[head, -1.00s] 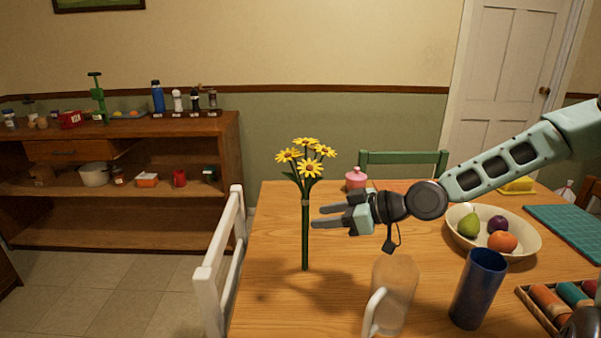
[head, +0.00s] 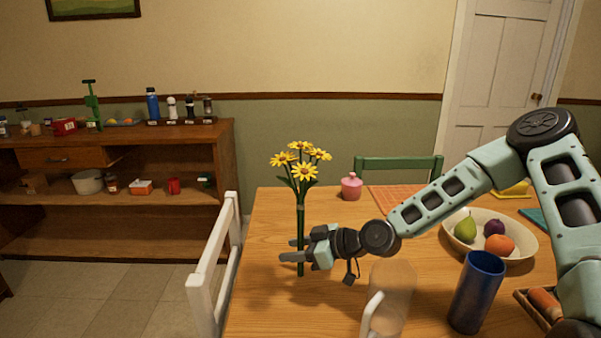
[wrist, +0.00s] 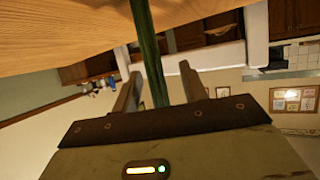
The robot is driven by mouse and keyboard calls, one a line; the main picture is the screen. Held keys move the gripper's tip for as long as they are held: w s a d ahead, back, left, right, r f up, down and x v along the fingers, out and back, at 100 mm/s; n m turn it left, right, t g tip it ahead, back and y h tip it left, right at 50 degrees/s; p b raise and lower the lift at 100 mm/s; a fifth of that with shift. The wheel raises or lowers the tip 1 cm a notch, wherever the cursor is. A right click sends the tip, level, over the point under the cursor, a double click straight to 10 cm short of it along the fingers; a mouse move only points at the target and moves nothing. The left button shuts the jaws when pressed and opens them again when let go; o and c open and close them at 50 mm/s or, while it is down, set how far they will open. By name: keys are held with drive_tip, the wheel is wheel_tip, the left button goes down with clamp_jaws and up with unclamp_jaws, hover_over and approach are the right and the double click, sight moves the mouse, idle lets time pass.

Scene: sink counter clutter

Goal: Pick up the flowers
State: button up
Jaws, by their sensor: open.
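The yellow flowers (head: 302,160) stand upright on long green stems at the left part of the wooden table. My gripper (head: 291,250) is at the lower part of the stems, with its fingers pointing left and one on each side of them. The jaws are open. In the wrist view the green stem (wrist: 148,50) runs down between the two fingers (wrist: 157,90), with a gap to each finger. The blossoms are out of the wrist view.
A clear pitcher (head: 392,295) with a white handle and a blue cup (head: 477,290) stand near my arm. A fruit bowl (head: 525,245) and a pink jar (head: 351,187) are on the table. A white chair (head: 215,265) stands at the left edge.

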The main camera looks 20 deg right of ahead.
drive_tip(key=shift+w+a, duration=0.1)
drive_tip(key=shift+w, duration=0.05)
clamp_jaws()
